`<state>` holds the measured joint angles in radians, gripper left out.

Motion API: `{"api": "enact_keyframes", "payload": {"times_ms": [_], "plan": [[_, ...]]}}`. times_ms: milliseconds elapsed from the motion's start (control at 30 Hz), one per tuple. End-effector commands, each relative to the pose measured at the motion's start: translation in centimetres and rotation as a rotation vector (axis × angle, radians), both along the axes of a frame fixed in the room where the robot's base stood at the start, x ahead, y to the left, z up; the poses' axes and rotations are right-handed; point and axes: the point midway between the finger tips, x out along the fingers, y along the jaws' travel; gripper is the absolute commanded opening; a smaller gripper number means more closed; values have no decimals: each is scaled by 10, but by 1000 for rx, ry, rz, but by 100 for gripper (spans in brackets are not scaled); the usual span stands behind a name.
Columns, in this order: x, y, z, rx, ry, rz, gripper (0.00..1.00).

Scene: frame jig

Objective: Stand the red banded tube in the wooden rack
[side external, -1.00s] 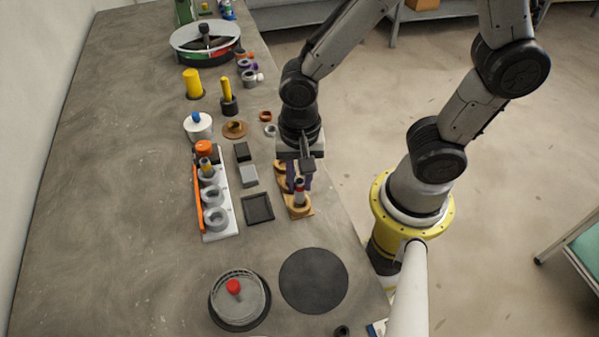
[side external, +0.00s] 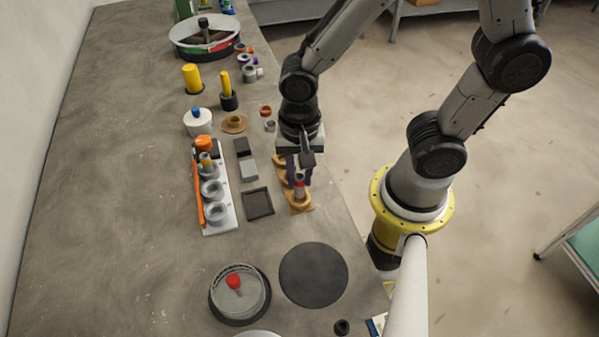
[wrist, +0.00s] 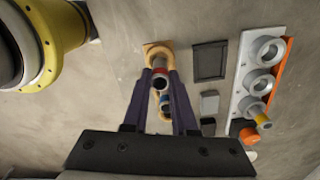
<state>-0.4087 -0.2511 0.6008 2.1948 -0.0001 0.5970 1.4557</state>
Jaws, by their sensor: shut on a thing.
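The red banded tube (side external: 299,184) is upright between the fingers of my gripper (side external: 300,173). In the wrist view my gripper (wrist: 161,77) is shut on the tube (wrist: 159,66), with one purple finger on each side. The wooden rack (side external: 304,209) lies under my gripper near the table's right edge. The tube's lower end is at the rack's nearest ring, which also shows in the wrist view (wrist: 152,48). I cannot tell how deep the tube sits in it. A blue banded tube (wrist: 165,101) shows between the fingers, farther along the rack. My gripper hides much of the rack.
Left of the rack are a black square tray (side external: 257,204) and a grey block (side external: 249,171). Beyond them is a white holder with grey rings (side external: 220,226) and an orange side strip. A dark round mat (side external: 313,275) lies in front. The table's left side is clear.

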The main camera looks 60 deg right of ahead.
Motion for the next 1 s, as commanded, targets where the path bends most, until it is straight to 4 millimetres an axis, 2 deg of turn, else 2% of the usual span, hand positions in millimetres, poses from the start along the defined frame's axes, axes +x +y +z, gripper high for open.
{"api": "enact_keyframes", "payload": {"times_ms": [800, 1000], "plan": [[0, 0, -23, -1, 2, 0, 0], [0, 0, -24, 0, 0, 0, 0]]}}
